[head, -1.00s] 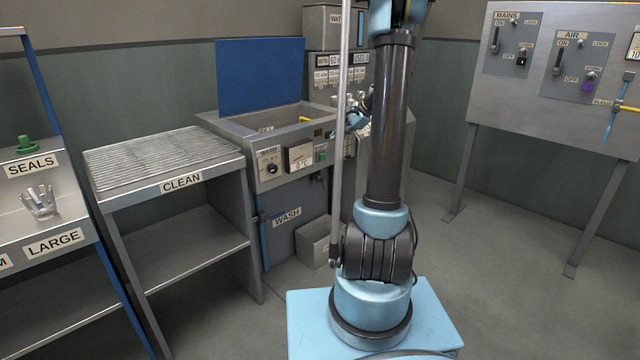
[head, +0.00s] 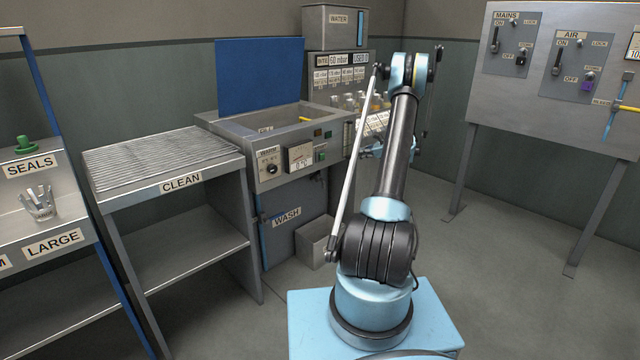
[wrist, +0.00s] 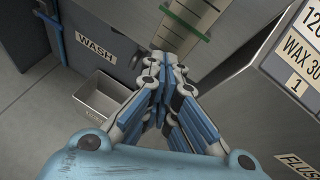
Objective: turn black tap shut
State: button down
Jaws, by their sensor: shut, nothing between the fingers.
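My gripper (wrist: 165,68) shows in the wrist view with its fingers drawn together and nothing between them. It points toward the front of the wash unit. In the head view my arm mostly hides it. A small dark part (wrist: 138,58), possibly the black tap, shows just left of the fingertips in the wrist view. In the head view a small dark fitting (head: 318,174) sits on the wash unit's front above the grey bin (head: 314,240). I cannot tell how the tap's handle is turned, nor whether the fingers touch it.
The wash unit (head: 285,222) stands beside the clean rack (head: 160,158). The grey bin also shows in the wrist view (wrist: 100,97). A metal cabinet (wrist: 262,105) is close on the right of my gripper. Floor is open toward the switch panel (head: 560,85).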

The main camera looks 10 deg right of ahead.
notch_tip(320, 180, down, 4)
jog(key=w+d+m, duration=0.1)
jog(key=d, duration=0.1)
jog(key=y, duration=0.4)
send_near(315, 175)
jog(key=a+f, duration=0.1)
jog(key=a, duration=0.1)
jog(key=w+a+f, duration=0.2)
jog(key=a, duration=0.1)
jog(key=shift+w+a, duration=0.25)
jog(key=shift+a, duration=0.1)
jog(key=shift+a+m+t+h, duration=0.5)
jog(key=shift+a+t+h, duration=0.1)
jog(key=shift+a+h, duration=0.15)
